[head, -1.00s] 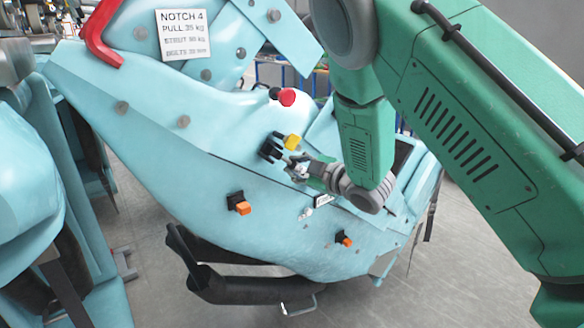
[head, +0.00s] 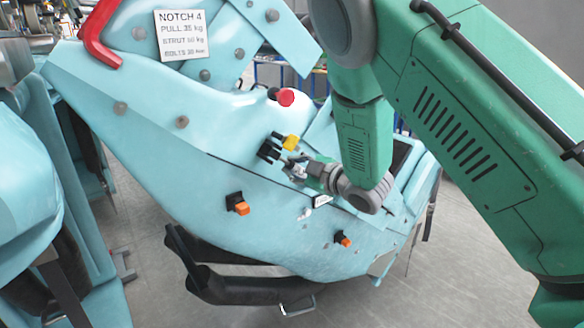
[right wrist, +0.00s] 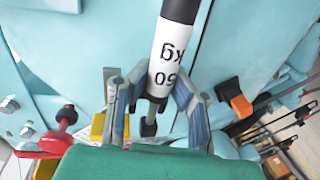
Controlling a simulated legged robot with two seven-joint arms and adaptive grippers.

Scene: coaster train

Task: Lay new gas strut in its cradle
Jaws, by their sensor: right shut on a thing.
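My right gripper (head: 294,165) reaches in from the right, close to the teal car body (head: 150,150). In the right wrist view its fingers (right wrist: 158,100) are shut on the gas strut (right wrist: 177,35), a black cylinder with a white label reading in kg. The strut runs up out of that picture, its thin rod end between the fingers. A black holder with a yellow part (head: 290,142) is right by the fingertips. Two black clips with orange parts (head: 240,207) (head: 344,239) are lower on the body. I cannot tell which is the cradle. My left gripper is out of view.
A red knob (head: 286,97) stands above the gripper. A placard (head: 183,35) and a red bar (head: 97,42) are at the upper left. A black padded bar (head: 250,290) lies below the body. Bare floor shows at the lower right.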

